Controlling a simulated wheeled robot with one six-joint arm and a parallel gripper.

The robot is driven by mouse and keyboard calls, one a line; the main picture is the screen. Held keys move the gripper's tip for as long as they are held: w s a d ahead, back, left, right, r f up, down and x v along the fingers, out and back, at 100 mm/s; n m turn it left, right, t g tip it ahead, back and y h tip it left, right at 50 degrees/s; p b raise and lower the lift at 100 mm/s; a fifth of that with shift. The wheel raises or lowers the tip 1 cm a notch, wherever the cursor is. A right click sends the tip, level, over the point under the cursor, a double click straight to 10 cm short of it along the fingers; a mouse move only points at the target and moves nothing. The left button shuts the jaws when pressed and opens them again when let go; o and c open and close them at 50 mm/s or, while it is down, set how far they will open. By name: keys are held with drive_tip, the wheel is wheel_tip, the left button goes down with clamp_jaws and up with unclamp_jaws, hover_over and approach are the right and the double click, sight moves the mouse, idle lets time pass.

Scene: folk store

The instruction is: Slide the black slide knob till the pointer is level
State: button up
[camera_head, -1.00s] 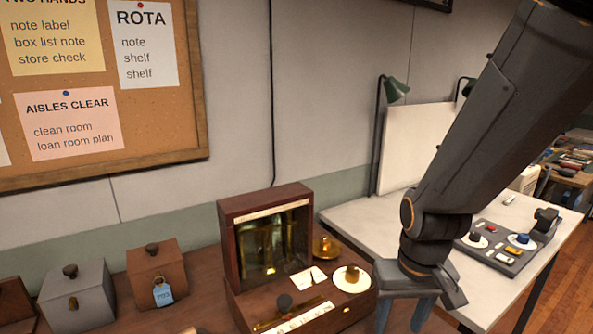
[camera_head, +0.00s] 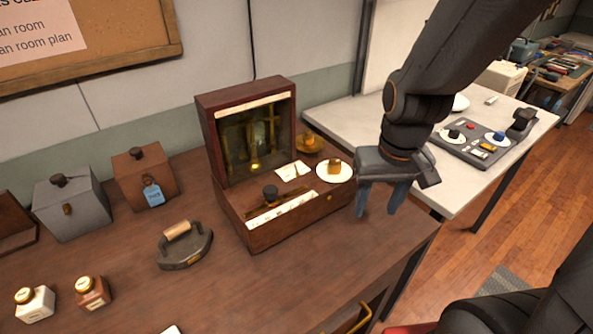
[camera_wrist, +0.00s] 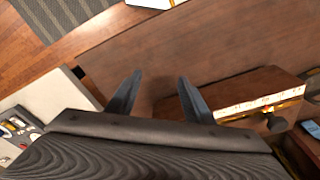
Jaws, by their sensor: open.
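A dark red wooden balance box (camera_head: 256,240) stands on the brown table, with a glass-fronted case at its back. The black slide knob (camera_head: 270,192) sits on a slot on the box's top, above a white scale strip. It also shows in the wrist view (camera_wrist: 277,124). The pointer inside the glass case is too small to read. My gripper (camera_head: 381,200) is open and empty, in the air to the right of the box, apart from the knob. In the wrist view, my gripper (camera_wrist: 158,92) has its two fingers spread over the table beside the box.
A brass knob on a white dial (camera_head: 335,172) is at the box's right end. A flat iron (camera_head: 186,246), two jars, a grey box (camera_head: 72,208) and a tagged brown box (camera_head: 143,177) stand left. A white table with a control panel (camera_head: 484,141) is behind right.

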drive_tip(key=w+a+r+n+p, duration=0.1)
drive_tip(key=a+r+n+p, duration=0.1)
drive_tip(key=a+n, duration=0.1)
drive_tip(key=w+a+r+n+p, duration=0.1)
drive_tip(key=a+r+n, duration=0.1)
drive_tip(key=a, duration=0.1)
drive_tip(key=w+a+r+n+p, duration=0.1)
drive_tip(key=a+r+n+p, duration=0.1)
drive_tip(key=a+n, duration=0.1)
drive_tip(key=shift+w+a+r+n+g+p, duration=0.25)
drive_tip(key=shift+r+n+g+p, duration=0.05)
drive_tip(key=shift+c, duration=0.4)
wheel_tip(320, 180, up, 5)
drive_tip(key=n+p, duration=0.5)
drive_tip(key=n, duration=0.5)
hover_over(270, 189)
drive_tip(key=shift+g, duration=0.4)
wheel_tip(270, 189, down, 10)
drive_tip(key=b, duration=0.9)
drive_tip(key=shift+r, duration=0.1)
drive_tip(key=shift+r+p, duration=0.2)
drive_tip(key=shift+p, duration=0.1)
drive_tip(key=shift+f, duration=0.1)
drive_tip(key=c, duration=0.8)
